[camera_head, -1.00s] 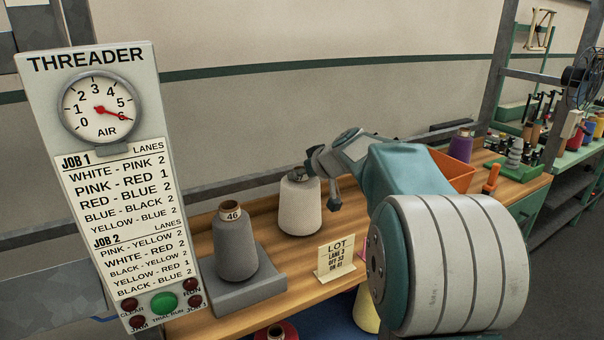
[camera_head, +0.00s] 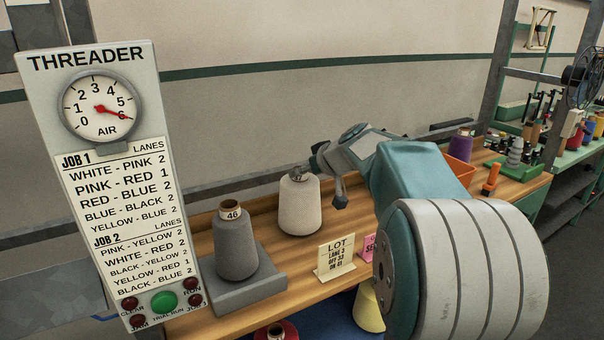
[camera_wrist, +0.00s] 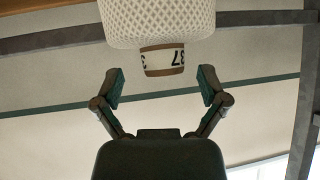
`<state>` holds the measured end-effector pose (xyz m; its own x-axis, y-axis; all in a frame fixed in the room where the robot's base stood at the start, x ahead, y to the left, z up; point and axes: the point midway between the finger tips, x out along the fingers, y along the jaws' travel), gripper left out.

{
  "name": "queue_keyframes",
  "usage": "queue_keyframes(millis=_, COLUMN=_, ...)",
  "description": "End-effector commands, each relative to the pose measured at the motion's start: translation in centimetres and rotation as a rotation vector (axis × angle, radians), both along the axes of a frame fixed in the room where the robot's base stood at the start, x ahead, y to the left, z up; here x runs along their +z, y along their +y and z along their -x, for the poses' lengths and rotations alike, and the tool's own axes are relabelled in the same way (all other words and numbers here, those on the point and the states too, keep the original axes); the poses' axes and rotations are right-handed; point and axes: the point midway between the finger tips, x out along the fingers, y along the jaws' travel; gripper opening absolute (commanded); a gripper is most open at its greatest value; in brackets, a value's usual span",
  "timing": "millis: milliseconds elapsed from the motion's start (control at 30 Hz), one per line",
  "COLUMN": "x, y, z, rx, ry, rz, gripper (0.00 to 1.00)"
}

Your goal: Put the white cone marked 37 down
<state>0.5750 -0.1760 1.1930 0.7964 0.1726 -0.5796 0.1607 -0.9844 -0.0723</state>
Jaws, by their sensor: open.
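The white cone marked 37 (camera_head: 300,207) stands upright on the wooden bench, right of the grey cone marked 46. In the wrist view its white body (camera_wrist: 158,22) is at the top, and its tube end with the 37 label (camera_wrist: 163,60) points toward my gripper. My gripper (camera_wrist: 160,84) is open, with one finger on each side of and just short of the tube end, apart from it. In the head view my gripper (camera_head: 318,172) is at the cone's top right, partly hidden by my wrist.
The grey cone marked 46 (camera_head: 235,245) stands on a grey block (camera_head: 240,290) to the left. A LOT card (camera_head: 337,258) and a pink card (camera_head: 368,247) stand in front. The threader panel (camera_head: 110,190) is at far left. An orange bin (camera_head: 460,170) is behind my arm.

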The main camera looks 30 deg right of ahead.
Motion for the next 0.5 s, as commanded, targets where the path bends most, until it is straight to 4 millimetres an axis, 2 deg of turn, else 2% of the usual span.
queue_keyframes(millis=300, x=4.0, y=-1.2, z=5.4, rx=-0.003, ry=-0.003, rz=0.001, gripper=0.93)
queue_keyframes(millis=500, x=5.5, y=-1.7, z=7.5, rx=-0.002, ry=0.0, rz=0.001, gripper=0.93)
